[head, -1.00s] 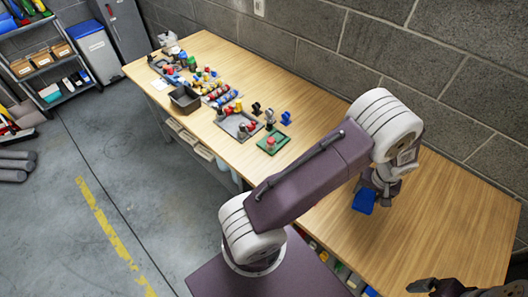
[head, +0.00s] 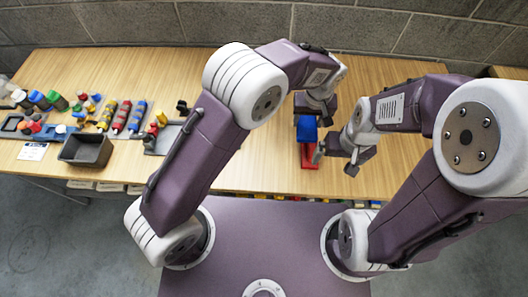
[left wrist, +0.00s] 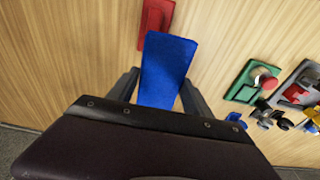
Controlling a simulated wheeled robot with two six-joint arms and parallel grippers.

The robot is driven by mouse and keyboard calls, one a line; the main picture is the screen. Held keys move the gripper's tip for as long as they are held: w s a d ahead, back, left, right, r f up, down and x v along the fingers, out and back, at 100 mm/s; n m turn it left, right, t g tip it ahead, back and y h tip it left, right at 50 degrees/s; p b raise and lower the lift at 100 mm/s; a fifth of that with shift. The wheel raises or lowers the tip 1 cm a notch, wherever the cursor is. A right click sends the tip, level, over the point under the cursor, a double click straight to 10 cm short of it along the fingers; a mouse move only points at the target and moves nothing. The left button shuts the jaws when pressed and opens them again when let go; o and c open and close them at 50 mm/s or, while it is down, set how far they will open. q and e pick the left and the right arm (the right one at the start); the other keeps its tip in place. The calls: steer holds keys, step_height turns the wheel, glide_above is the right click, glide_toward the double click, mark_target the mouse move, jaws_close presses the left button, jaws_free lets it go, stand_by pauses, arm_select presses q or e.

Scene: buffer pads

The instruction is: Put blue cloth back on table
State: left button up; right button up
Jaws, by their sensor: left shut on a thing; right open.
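The blue cloth (head: 306,128) hangs from my left gripper (head: 314,110), which is shut on it over the middle of the table (head: 250,75). In the left wrist view the blue cloth (left wrist: 166,68) stands out flat between the two fingers of my left gripper (left wrist: 160,98). A red block (head: 308,157) shows just below the cloth in the head view; in the left wrist view the red block (left wrist: 155,22) lies past the cloth's far end. I cannot tell whether cloth and block touch. My right gripper (head: 335,163) is open, just right of the red block.
A dark bin (head: 87,150), a white card (head: 32,152) and several coloured tools and bottles (head: 122,116) stand on the left of the table. A green plate with a red knob (left wrist: 250,82) shows in the left wrist view. A block wall (head: 180,22) runs behind.

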arm_select(q)
steer(key=shift+s+d+f, duration=0.15)
steer(key=shift+s+d, duration=0.15)
steer(key=shift+d, duration=0.15)
glide_above(272, 152)
steer(key=f, duration=0.7)
steer(key=shift+s, duration=0.35)
step_height(272, 152, down, 4)
steer(key=shift+d+r, duration=0.1)
steer(key=shift+r, duration=0.1)
steer(key=shift+f, duration=0.2)
arm_select(e)
steer(key=shift+d+f, duration=0.15)
steer(key=shift+f, duration=0.1)
arm_select(q)
steer(key=shift+b, duration=0.3)
arm_select(e)
steer(key=shift+f, duration=0.1)
arm_select(q)
steer(key=shift+f, duration=0.2)
steer(key=o, duration=1.6)
steer(key=shift+r, duration=0.1)
arm_select(e)
steer(key=shift+f, duration=0.1)
arm_select(q)
steer(key=shift+r, duration=0.1)
